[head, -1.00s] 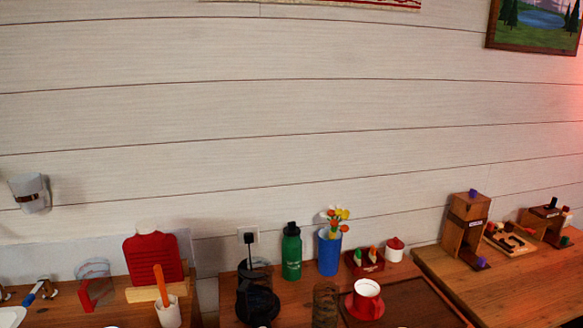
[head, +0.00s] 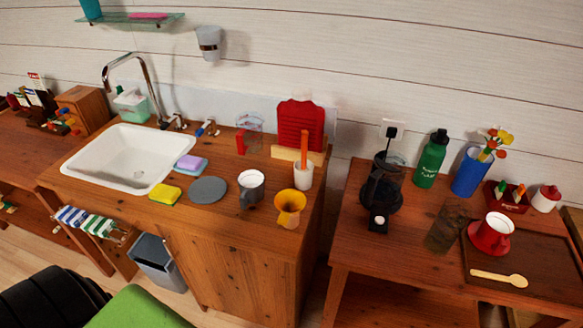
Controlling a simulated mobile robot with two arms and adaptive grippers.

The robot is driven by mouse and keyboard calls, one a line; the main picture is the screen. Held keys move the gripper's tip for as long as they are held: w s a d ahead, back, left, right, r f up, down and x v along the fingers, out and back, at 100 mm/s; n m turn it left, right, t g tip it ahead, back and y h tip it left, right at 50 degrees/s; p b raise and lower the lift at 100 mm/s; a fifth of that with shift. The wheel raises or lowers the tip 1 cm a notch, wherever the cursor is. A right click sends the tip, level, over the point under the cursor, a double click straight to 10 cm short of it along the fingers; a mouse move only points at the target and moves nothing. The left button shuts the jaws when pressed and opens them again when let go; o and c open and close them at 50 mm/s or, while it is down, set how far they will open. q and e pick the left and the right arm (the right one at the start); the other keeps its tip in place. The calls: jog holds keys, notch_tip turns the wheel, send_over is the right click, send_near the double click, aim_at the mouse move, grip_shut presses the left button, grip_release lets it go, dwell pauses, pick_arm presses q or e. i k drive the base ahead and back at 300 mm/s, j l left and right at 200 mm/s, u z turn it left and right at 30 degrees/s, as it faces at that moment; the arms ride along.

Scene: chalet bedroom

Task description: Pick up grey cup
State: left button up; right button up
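The grey cup (head: 251,188) stands upright on the wooden sink counter (head: 240,235), near its front edge. It has a pale inside. A round grey disc (head: 208,190) lies just left of it, and a yellow cup-like holder (head: 290,208) stands to its right, nearer the edge. Neither of my grippers shows in the head view.
A white sink (head: 125,160) fills the left of the counter. A yellow sponge (head: 165,194), a clear mug (head: 249,133) and a white pot with an orange handle (head: 303,174) stand nearby. A green seat (head: 135,308) is at the bottom. A gap separates the right table (head: 400,245).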

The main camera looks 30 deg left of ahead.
aim_at(250, 182)
jog(key=u, duration=1.25)
